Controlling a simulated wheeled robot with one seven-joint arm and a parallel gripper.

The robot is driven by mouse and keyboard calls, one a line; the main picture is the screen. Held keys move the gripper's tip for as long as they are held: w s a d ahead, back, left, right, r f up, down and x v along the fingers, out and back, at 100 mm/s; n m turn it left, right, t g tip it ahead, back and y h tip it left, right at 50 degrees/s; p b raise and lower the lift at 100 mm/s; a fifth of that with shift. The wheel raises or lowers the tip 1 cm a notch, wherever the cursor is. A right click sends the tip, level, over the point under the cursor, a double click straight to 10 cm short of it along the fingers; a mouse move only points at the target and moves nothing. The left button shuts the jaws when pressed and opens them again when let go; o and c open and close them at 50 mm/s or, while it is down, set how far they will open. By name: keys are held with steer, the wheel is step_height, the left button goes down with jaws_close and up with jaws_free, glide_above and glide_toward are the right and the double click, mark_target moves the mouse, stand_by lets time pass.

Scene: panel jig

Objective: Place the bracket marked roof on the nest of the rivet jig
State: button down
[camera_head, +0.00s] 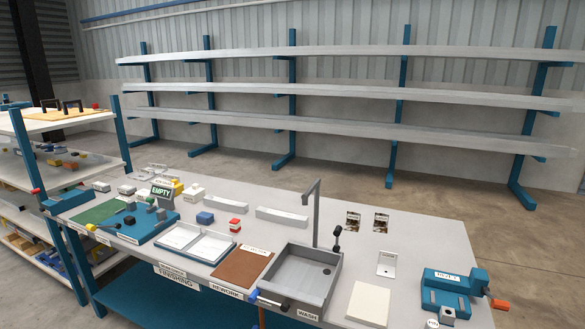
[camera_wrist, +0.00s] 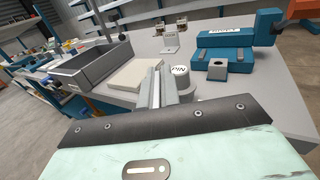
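A silver L-shaped bracket (camera_head: 387,264) stands on the right half of the bench; small dark marks on it are too small to read. It also shows in the wrist view (camera_wrist: 170,42). The blue jig (camera_head: 448,288) sits near the right end of the bench, with a white label I cannot read clearly; it is at the upper right of the wrist view (camera_wrist: 225,57). No bracket shows on it. My gripper (camera_wrist: 161,72) shows only in the wrist view. Its two grey fingers are close together, with nothing visible held, short of the bracket and jig.
A small grey block with a hole (camera_head: 447,315) and a round disc marked PIN (camera_wrist: 180,71) sit in front of the jig. A pale flat pad (camera_head: 368,304) lies left of them. A grey wash basin with a tall tap (camera_head: 303,274) stands further left.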

steer(key=shift+s+f+m+h, duration=0.3)
steer(key=shift+s+f+h, duration=0.15)
steer(key=shift+f+h, duration=0.15)
steer(key=shift+s+d+f+h, duration=0.1)
steer(key=shift+s+f+h, duration=0.15)
steer(key=shift+h, duration=0.15)
steer(key=shift+r, duration=0.1)
steer(key=shift+w+r, duration=0.1)
steer(key=shift+r, duration=0.05)
step_height(320, 180, down, 10)
steer(key=b, duration=1)
